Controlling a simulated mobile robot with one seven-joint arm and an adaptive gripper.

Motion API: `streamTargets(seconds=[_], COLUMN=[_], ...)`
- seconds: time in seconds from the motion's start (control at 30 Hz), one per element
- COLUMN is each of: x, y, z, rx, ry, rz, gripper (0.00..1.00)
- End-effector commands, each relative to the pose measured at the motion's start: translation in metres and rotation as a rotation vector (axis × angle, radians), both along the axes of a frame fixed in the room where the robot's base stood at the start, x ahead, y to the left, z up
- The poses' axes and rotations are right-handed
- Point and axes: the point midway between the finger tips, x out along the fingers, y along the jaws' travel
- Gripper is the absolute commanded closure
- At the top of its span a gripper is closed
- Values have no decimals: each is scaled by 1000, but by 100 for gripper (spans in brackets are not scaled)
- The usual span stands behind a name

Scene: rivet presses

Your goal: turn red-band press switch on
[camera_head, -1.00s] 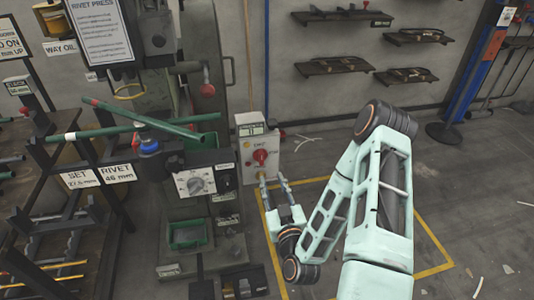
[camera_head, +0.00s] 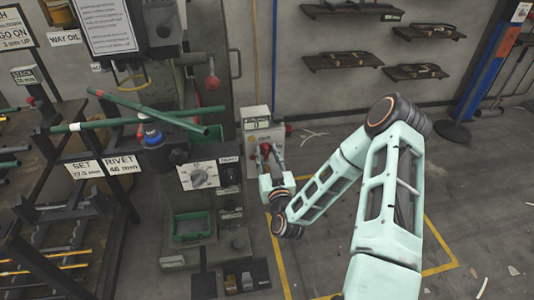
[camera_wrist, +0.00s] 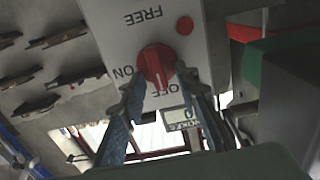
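The red rotary switch (camera_wrist: 156,66) is on a pale box (camera_wrist: 112,28) marked FREE, OFF and ON, upside down in the wrist view. Its ridge appears to run toward OFF. The switch box also shows in the head view (camera_head: 257,126), beside the green press (camera_head: 207,82). My gripper (camera_wrist: 160,80) is open, with one fingertip on each side of the red knob. Contact with the knob is unclear. In the head view my gripper (camera_head: 265,149) is in front of the box and partly hides the switch.
Green tubes (camera_head: 130,122) lie across the rack at left. Wall shelves (camera_head: 343,60) are behind. Open floor inside yellow lines lies to the right.

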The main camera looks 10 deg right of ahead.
Motion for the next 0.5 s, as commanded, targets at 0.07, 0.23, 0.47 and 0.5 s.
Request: streamTargets(seconds=[0.07, 0.23, 0.47, 0.5], x=[2, 2, 2, 2], y=[0, 0, 0, 0], z=[0, 0, 0, 0], rx=[0, 0, 0, 0], ry=[0, 0, 0, 0], rz=[-1, -1, 0, 0], gripper=[71, 71, 91, 95])
